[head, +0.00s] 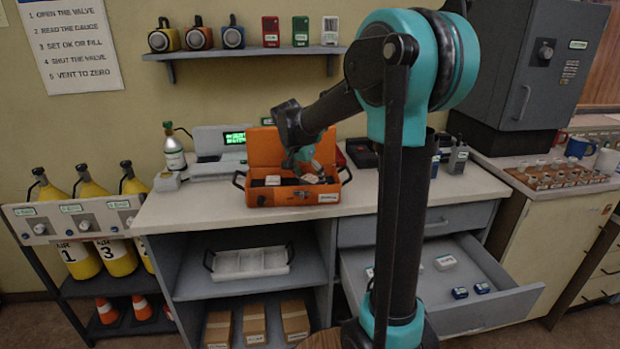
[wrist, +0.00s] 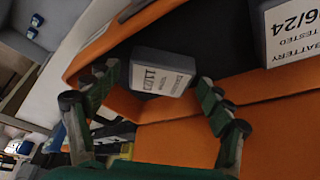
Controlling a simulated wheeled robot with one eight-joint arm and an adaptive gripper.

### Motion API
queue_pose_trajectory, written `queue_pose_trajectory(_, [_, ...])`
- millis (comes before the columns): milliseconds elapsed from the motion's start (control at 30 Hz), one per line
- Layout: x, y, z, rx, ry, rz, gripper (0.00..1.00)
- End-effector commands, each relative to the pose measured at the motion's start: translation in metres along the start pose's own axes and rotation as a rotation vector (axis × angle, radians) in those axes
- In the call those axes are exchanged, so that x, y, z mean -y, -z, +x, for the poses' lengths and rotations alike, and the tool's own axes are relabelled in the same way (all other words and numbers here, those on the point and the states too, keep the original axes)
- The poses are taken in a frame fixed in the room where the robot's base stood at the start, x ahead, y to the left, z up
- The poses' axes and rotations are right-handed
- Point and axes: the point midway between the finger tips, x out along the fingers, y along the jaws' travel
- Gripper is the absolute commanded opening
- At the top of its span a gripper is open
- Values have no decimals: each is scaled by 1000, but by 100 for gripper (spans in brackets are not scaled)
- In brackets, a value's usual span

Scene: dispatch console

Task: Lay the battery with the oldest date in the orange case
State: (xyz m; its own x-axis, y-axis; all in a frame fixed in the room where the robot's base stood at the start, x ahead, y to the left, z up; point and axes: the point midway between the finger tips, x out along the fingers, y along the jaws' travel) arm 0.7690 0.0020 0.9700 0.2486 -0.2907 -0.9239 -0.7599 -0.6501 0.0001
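The orange case (head: 275,197) stands open on the counter, its lid raised at the back. Two pale-topped batteries show in it: one at left (head: 272,181) and one at right (head: 310,178). My gripper (head: 303,160) reaches down into the case from above. In the wrist view its fingers are spread (wrist: 160,92) on either side of a grey battery (wrist: 162,72) with a white label, with gaps at both sides. That label's date is hard to read. Another battery (wrist: 290,30) at the upper right has a label showing "6/24" and "tested"; it is partly cut off.
The drawer (head: 470,305) below right is open, with a white-topped block (head: 445,262) and blue-sided blocks (head: 460,293) in it. A white tray (head: 250,263) sits on the lower shelf. A label printer-like device (head: 222,150) stands left of the case. Radios (head: 458,158) stand at right.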

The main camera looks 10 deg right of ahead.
Motion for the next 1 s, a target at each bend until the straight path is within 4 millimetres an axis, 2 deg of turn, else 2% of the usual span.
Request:
queue_pose_trajectory(233, [0, 1, -2, 0, 0, 0, 80])
queue_pose_trajectory(367, [0, 0, -13, 0, 0, -1, 80])
queue_pose_trajectory(800, [0, 0, -97, 0, 1, -1, 80])
queue_pose_trajectory(1000, [0, 1, -118, 0, 0, 0, 80])
